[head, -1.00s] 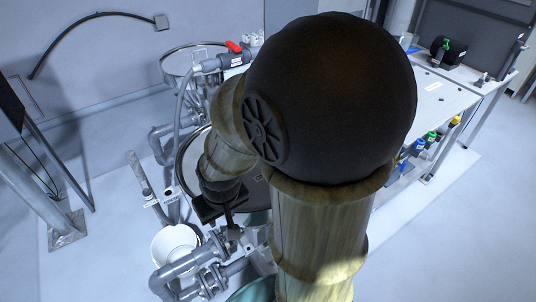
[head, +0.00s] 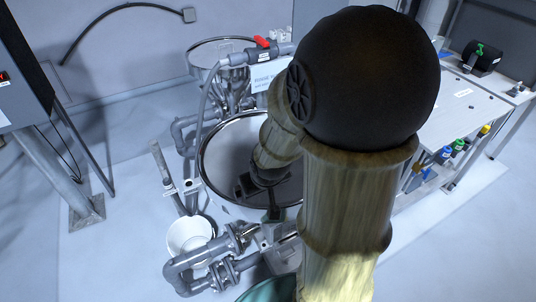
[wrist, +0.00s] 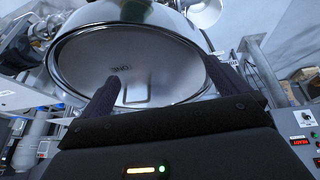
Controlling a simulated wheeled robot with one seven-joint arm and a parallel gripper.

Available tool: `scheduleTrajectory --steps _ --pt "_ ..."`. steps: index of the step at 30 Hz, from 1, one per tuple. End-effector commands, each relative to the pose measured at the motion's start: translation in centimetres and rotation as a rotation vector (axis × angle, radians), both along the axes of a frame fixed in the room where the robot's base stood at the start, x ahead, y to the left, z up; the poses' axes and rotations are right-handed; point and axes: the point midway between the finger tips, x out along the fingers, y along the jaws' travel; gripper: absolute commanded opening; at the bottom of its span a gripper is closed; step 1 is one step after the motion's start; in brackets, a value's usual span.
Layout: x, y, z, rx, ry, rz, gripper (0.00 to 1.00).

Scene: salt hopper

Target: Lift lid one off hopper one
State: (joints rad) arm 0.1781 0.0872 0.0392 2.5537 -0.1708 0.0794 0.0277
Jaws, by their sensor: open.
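Lid one (head: 222,165) is a round disc with a shiny metal rim on top of hopper one, partly hidden by my arm in the head view. In the wrist view lid one (wrist: 165,50) fills the middle, with "ONE" upside down and a thin handle (wrist: 136,92) on it. My gripper (wrist: 165,85) is open, its two dark fingers spread on either side of the handle, with nothing between them touching. In the head view my gripper (head: 270,212) is over the near part of the lid. The hopper's body is mostly hidden.
A white bucket (head: 190,236) and grey pipes (head: 205,265) stand in front at left. Another round vessel (head: 222,48) and a red-handled valve (head: 262,42) are behind. A bench (head: 455,110) with coloured bottles is at right. Floor at left is open.

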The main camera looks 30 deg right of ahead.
Motion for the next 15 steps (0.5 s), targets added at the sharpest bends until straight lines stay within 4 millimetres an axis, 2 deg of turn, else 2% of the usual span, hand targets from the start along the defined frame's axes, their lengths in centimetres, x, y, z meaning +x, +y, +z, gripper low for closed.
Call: scheduleTrajectory --steps 1,6,10,15 --pt "1.1 -1.8 -0.7 -0.012 -0.048 -0.011 1.00" --pt "4.4 -6.5 -1.6 -0.036 -0.242 0.010 1.00" --pt "6.1 -9.4 -1.9 -0.022 -0.398 0.032 1.00" --pt "7.0 -12.3 -1.4 0.025 -0.605 0.053 1.00"
